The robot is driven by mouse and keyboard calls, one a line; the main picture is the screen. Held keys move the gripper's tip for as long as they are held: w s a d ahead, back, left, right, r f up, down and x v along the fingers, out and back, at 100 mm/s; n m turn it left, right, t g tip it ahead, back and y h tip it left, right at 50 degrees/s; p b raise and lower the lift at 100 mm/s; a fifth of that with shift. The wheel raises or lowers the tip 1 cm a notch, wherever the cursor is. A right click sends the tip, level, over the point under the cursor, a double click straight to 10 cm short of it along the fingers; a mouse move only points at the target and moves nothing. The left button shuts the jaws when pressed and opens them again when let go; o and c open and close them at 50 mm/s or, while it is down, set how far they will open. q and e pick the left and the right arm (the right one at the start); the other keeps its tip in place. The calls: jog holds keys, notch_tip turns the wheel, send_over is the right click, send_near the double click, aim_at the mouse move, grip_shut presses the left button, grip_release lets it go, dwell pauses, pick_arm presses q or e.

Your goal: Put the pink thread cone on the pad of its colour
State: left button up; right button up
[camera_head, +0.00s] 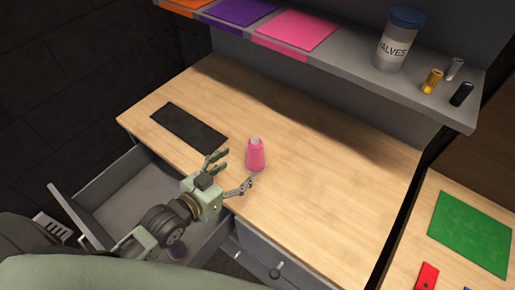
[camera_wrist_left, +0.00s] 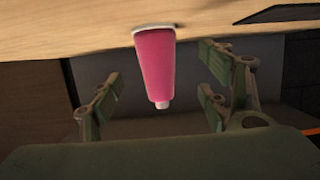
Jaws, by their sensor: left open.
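The pink thread cone (camera_head: 256,155) stands upright on the wooden table, near its front edge. My left gripper (camera_head: 236,172) is open, just left of the cone, with its fingers pointing toward it. In the left wrist view the cone (camera_wrist_left: 154,65) shows upside down between the two open fingers (camera_wrist_left: 160,105), with no finger seen touching it. The pink pad (camera_head: 297,29) lies on the grey shelf above the back of the table. My right gripper is not in view.
The shelf also bears a purple pad (camera_head: 238,11), an orange pad (camera_head: 187,5), a VALVES jar (camera_head: 399,40) and several small cylinders. A black mat (camera_head: 188,127) lies on the table. An open drawer (camera_head: 128,188) juts out below my left arm. A green pad (camera_head: 471,232) lies at right.

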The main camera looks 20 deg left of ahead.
aim_at(250, 160)
pick_arm(q)
jog(key=shift+w+d+p, duration=0.5)
jog(key=shift+w+d, duration=0.05)
jog(key=shift+w, duration=0.3)
jog(key=x, duration=0.2)
jog(key=shift+w+d+p, duration=0.15)
jog(key=shift+w+p, duration=0.2)
jog(key=shift+p, duration=0.05)
jog(key=shift+w+d+f, duration=0.25)
jog(key=shift+w+f, duration=0.05)
jog(key=shift+w, duration=0.3)
jog(key=c, duration=1.3)
jog(key=shift+c, duration=1.3)
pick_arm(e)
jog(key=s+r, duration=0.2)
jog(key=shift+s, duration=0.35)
